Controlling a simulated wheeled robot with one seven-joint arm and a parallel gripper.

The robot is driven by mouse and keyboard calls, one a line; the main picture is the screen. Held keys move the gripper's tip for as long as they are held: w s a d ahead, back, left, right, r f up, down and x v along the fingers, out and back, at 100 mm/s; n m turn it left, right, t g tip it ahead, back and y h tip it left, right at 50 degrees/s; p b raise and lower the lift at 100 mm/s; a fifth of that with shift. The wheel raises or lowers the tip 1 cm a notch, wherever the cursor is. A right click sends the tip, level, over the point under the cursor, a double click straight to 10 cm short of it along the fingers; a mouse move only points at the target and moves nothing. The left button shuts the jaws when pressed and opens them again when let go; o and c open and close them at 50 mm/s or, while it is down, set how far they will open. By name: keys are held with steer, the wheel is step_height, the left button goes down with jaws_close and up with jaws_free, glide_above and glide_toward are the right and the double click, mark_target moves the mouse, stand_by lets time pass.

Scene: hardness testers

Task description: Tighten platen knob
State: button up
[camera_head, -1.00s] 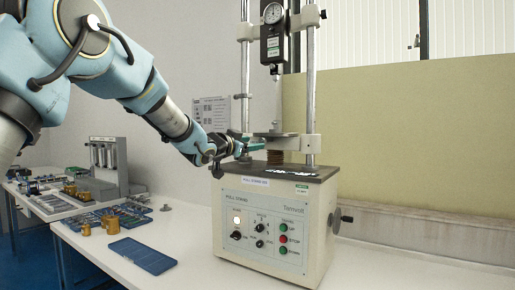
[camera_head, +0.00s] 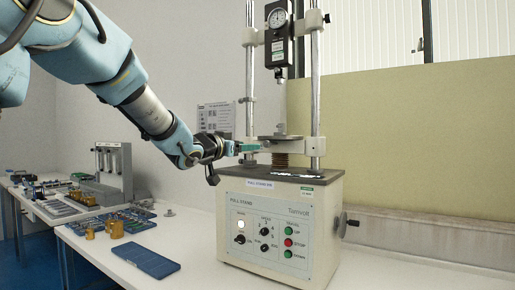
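The pull stand (camera_head: 270,225) is a beige machine on the white bench, with two upright columns. Its platen (camera_head: 282,139) is a flat grey plate above a coppery spring-like screw, between the columns. My gripper (camera_head: 250,147) comes in from the left with teal fingers, level with the platen's left end and near the left column's foot. The fingers overlap the platen's left side in the picture, and I cannot tell whether they touch it. The platen knob is not distinct; it may be hidden by the fingers. Whether the fingers are open or shut is too small to see.
A force gauge (camera_head: 278,32) hangs on a crosshead above the platen. A crank handle (camera_head: 347,223) sticks out at the stand's right. A blue tray (camera_head: 144,257), brass weights (camera_head: 116,228) and a grey rack (camera_head: 113,170) stand on the left. The bench right of the stand is clear.

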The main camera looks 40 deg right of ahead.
mark_target(266, 144)
steer(key=shift+n, duration=0.8)
steer(key=p+x, duration=0.3)
steer(key=x, duration=0.6)
steer(key=shift+d+r, duration=0.1)
steer(key=shift+d, duration=0.2)
steer(key=shift+w+d, duration=0.2)
steer(key=shift+d, duration=0.4)
steer(key=shift+c, duration=0.2)
jaws_close()
